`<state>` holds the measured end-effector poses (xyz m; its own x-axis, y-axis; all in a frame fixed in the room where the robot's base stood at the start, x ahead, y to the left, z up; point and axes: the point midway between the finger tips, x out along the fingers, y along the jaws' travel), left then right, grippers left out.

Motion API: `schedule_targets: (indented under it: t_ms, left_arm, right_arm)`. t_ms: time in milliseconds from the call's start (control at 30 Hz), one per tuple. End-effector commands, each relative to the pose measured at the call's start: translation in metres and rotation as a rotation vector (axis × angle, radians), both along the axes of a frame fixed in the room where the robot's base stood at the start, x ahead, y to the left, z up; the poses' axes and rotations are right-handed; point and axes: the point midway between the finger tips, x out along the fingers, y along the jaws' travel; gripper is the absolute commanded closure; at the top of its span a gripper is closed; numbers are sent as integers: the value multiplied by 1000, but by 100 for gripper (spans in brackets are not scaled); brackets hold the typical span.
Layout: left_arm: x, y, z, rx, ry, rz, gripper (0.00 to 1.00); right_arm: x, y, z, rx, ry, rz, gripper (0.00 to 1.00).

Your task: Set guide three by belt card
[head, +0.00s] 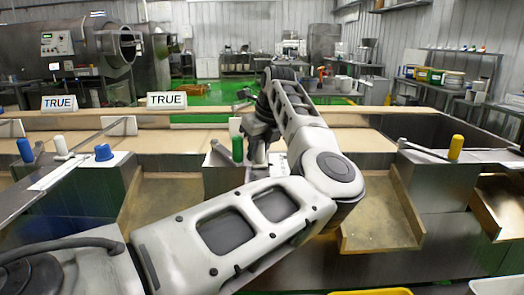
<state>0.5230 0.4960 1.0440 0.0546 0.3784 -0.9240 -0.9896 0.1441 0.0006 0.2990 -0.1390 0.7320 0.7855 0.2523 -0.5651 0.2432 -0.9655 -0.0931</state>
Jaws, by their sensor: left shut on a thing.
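My left arm reaches across the middle of the head view. Its gripper (258,143) points down at the front edge of the conveyor and is shut on a pale upright knob (259,155), partly hidden by the fingers. A green knob (237,149) stands just left of it. Two white cards reading TRUE, a left one (59,103) and a right one (166,100), stand along the far side of the belt (190,141). A guide arm with a pale plate (122,125) slants over the belt at left. Another pale plate (235,127) stands near my gripper. My right gripper is out of view.
Blue (103,153) and white (60,147) knobs stand on the left block, with another blue knob (25,150). A yellow knob (455,148) stands at right. Open chutes (380,215) lie between the metal blocks. A large drum machine (65,50) is behind.

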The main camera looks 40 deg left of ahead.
Motion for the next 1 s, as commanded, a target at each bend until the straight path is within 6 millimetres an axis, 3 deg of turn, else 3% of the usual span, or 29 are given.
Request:
schedule_targets:
  t_ms: [67, 100, 167, 433, 567, 1000]
  left_arm:
    - [-1, 1, 1, -1, 0, 4, 100]
    - [-1, 1, 1, 0, 0, 4, 70]
    - [0, 0, 1, 0, 0, 4, 54]
    - [1, -1, 1, 0, 0, 2, 54]
    - [1, -5, 11, 1, -3, 1, 54]
    - [-5, -42, 103, 3, -4, 0, 54]
  right_arm:
    - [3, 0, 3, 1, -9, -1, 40]
    - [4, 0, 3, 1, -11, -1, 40]
    - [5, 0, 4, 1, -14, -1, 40]
    - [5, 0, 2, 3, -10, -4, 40]
    - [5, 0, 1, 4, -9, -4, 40]
    - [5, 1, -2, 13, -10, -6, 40]
